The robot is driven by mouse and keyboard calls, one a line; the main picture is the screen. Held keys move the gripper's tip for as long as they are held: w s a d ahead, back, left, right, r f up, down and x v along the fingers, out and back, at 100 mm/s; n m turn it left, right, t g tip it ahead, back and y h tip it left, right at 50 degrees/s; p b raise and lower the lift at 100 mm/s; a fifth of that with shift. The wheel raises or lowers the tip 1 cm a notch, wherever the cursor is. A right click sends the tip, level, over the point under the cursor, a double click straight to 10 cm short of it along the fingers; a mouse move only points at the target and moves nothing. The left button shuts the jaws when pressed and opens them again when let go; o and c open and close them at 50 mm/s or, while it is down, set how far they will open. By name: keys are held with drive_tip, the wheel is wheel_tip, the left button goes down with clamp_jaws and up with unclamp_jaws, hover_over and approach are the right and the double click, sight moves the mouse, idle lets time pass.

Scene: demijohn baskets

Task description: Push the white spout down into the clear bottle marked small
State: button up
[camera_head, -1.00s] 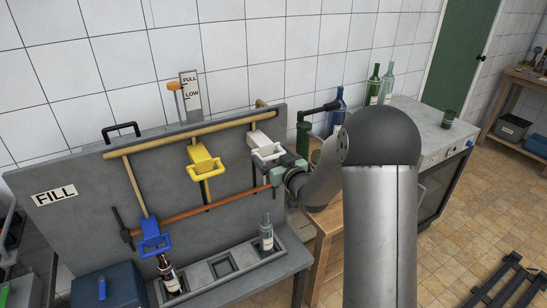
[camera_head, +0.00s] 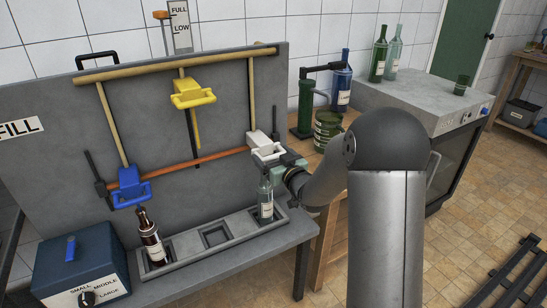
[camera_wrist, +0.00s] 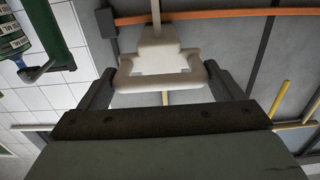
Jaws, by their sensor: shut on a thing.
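The white spout (camera_head: 266,151) is on the grey board, low on its tan tube. The clear bottle (camera_head: 265,198) stands upright in the right-hand well of the grey tray (camera_head: 219,227). Its label is too small to read. The bottle's neck top is right under the spout; I cannot tell whether the spout has entered the mouth. My gripper (camera_head: 277,160) is shut on the white spout's handle from the right. In the wrist view the white spout (camera_wrist: 160,62) sits between my two fingers (camera_wrist: 160,88). The bottle is not visible there.
A yellow spout (camera_head: 193,93) sits higher on the board. A blue spout (camera_head: 130,188) is low at left, near a dark brown bottle (camera_head: 150,238). The tray's middle well (camera_head: 215,236) is empty. A blue box with a dial (camera_head: 83,262) stands at front left.

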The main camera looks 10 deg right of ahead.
drive_tip(key=shift+f, duration=0.6)
drive_tip(key=o, duration=1.2)
drive_tip(key=shift+s, duration=0.1)
drive_tip(key=shift+s+d+r, duration=0.1)
drive_tip(key=shift+s+d, duration=0.05)
drive_tip(key=shift+s, duration=0.1)
drive_tip(key=v, duration=1.6)
drive_tip(key=shift+s+b, duration=0.35)
drive_tip(key=shift+s, duration=0.05)
